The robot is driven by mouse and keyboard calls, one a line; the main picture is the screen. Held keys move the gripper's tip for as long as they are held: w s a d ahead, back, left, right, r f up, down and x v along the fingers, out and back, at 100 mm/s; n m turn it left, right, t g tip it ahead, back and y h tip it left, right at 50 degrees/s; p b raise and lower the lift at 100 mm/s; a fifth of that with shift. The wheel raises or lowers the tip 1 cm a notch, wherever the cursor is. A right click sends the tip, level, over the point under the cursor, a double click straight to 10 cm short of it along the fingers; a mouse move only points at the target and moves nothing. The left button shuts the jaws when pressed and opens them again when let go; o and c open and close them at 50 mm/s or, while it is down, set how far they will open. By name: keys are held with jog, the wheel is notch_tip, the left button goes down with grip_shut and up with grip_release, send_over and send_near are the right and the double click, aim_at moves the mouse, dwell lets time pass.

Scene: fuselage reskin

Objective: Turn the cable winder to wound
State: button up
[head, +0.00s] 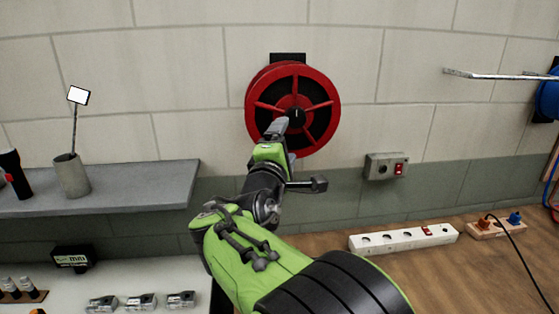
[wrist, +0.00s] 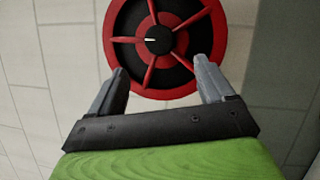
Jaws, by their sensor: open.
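The cable winder (head: 255,98) is a red spoked reel with a black hub, mounted on the block wall at the upper middle of the head view. It also shows in the wrist view (wrist: 216,38), where its black hub (wrist: 158,40) has a small pale mark pointing left. My gripper (wrist: 160,82) is open and empty. Its two grey fingers are spread apart, overlapping the lower part of the reel in the picture, with the hub above and between their tips. In the head view my gripper (head: 283,124) covers the reel's lower middle. Whether the fingertips touch the reel cannot be told.
A grey switch box (head: 380,168) with a red switch is on the wall right of the reel. A grey shelf (head: 130,187) holds a cup with an inspection mirror at left. A power strip (head: 400,239) lies on the wooden bench. A metal rod (head: 495,76) juts at upper right.

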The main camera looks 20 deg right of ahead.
jog(key=v, duration=0.5)
jog(key=s+d+f+m+g+y, duration=0.3)
jog(key=d+f+m, duration=0.2)
jog(key=f, duration=0.2)
jog(key=s+f+m+g+y, duration=0.45)
jog(key=s+f, duration=0.25)
jog(key=s, duration=0.4)
jog(key=s+a+f+m+g+y, duration=0.1)
jog(key=s+a+f+m, duration=0.1)
jog(key=s, duration=0.5)
jog(key=s+a+f+m+g+y, duration=0.1)
jog(key=s+a+f+g+y, duration=0.1)
jog(key=s+a+f, duration=0.2)
jog(key=s+a, duration=0.1)
jog(key=s, duration=0.2)
jog(key=shift+a+f+m, duration=0.15)
jog(key=shift+a+m, duration=0.1)
jog(key=shift+m, duration=0.1)
jog(key=shift+y, duration=0.25)
